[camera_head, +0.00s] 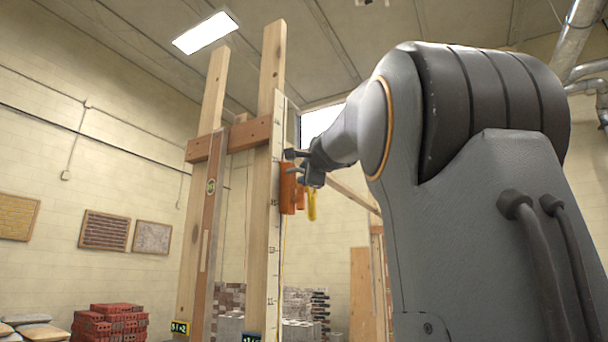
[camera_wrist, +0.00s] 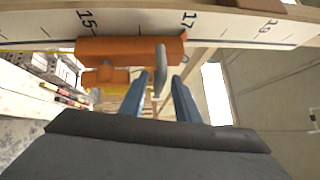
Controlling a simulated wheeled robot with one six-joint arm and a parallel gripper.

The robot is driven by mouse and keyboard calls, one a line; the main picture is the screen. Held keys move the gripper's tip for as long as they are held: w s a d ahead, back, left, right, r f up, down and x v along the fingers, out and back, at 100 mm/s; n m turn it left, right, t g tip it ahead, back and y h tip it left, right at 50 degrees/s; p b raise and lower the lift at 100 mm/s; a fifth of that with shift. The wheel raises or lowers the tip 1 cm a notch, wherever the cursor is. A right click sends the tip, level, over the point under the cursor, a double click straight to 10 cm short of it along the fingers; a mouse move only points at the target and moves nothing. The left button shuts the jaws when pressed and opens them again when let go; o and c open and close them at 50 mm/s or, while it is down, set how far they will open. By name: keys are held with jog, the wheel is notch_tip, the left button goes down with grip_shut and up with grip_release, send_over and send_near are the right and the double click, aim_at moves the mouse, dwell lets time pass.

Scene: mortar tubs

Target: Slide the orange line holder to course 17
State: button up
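The orange line holder (camera_wrist: 130,48) sits on the white scale strip of the wooden pole in the wrist view. It lies below the printed 15 and 17, and its right end is close to the 17. A grey tab (camera_wrist: 160,72) stands out from it. The blue fingers of my gripper (camera_wrist: 158,92) are apart, one on each side of the tab, with gaps showing. In the head view the holder (camera_head: 288,190) is on the pole's right side, with my gripper (camera_head: 303,168) just at its upper right. Contact there cannot be made out.
The scale strip (camera_wrist: 240,28) continues past 19. A second wooden post (camera_head: 202,180) stands left of the pole (camera_head: 266,180), joined by crosspieces. A yellow piece (camera_head: 312,205) hangs beside the holder. Red bricks (camera_head: 108,322) are stacked at the lower left.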

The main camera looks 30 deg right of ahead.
jog(key=r+b+v, duration=0.1)
jog(key=b+v, duration=0.1)
jog(key=v, duration=0.5)
jog(key=shift+s+f+b, duration=0.15)
jog(key=shift+f+b, duration=0.15)
jog(key=shift+f, duration=0.2)
jog(key=shift+a, duration=0.1)
